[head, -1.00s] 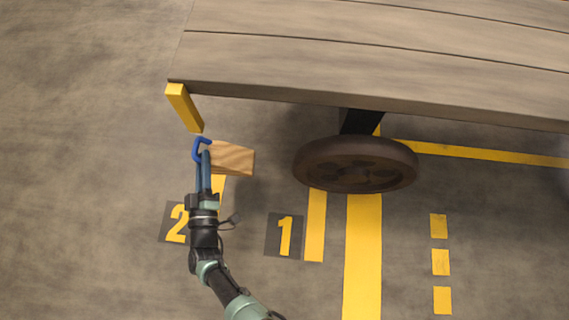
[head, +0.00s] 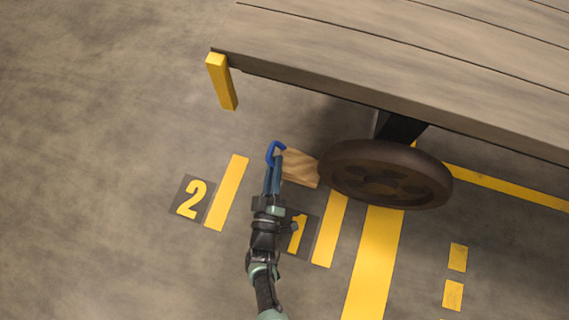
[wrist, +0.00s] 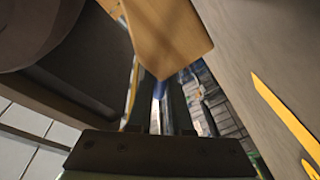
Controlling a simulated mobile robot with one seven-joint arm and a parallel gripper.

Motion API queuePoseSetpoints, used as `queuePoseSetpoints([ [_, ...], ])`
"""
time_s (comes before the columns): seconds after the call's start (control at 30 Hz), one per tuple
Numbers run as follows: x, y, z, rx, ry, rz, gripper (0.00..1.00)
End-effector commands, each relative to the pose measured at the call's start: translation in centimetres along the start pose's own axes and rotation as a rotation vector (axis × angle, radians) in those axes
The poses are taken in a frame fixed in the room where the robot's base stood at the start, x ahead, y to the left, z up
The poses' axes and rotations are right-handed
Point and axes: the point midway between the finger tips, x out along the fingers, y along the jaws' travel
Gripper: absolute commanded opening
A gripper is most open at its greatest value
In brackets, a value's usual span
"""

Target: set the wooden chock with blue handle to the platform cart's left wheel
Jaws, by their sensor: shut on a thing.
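The wooden chock (head: 301,168) with its blue handle (head: 271,152) is just left of the platform cart's dark wheel (head: 385,174) in the head view. My gripper (head: 273,165) is shut on the blue handle. The chock's right end is very close to the wheel's left edge; whether they touch I cannot tell. In the wrist view the chock (wrist: 165,35) fills the top middle, and part of the blue handle (wrist: 158,88) shows below it. The dark wheel (wrist: 40,30) is at the upper left there. The cart's plank deck (head: 400,60) spans the upper right of the head view.
A yellow post (head: 222,82) hangs at the cart's left corner. Yellow stripes (head: 374,260) and number plates 2 (head: 191,198) and 1 (head: 300,235) mark the floor. The floor at left is clear. The deck edge overhangs the wheel.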

Motion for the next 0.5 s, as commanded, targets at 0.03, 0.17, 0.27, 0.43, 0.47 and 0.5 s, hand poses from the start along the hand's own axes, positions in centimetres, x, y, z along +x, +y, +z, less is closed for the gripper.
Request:
queuePoseSetpoints([
  [0.03, -0.1, 0.1, 0.8, -0.003, -0.002, 0.004, 0.0],
  [0.17, -0.5, 0.1, 2.8, -0.003, -0.003, 0.002, 0.0],
  [0.27, -0.6, 0.2, 3.2, -0.002, -0.001, 0.002, 0.0],
  [0.43, -0.5, 0.3, 3.1, -0.002, 0.0, 0.002, 0.0],
  [0.47, -0.5, 0.3, 3.1, -0.002, 0.0, 0.002, 0.0],
  [0.5, -0.5, 0.3, 3.1, -0.002, 0.0, 0.002, 0.0],
])
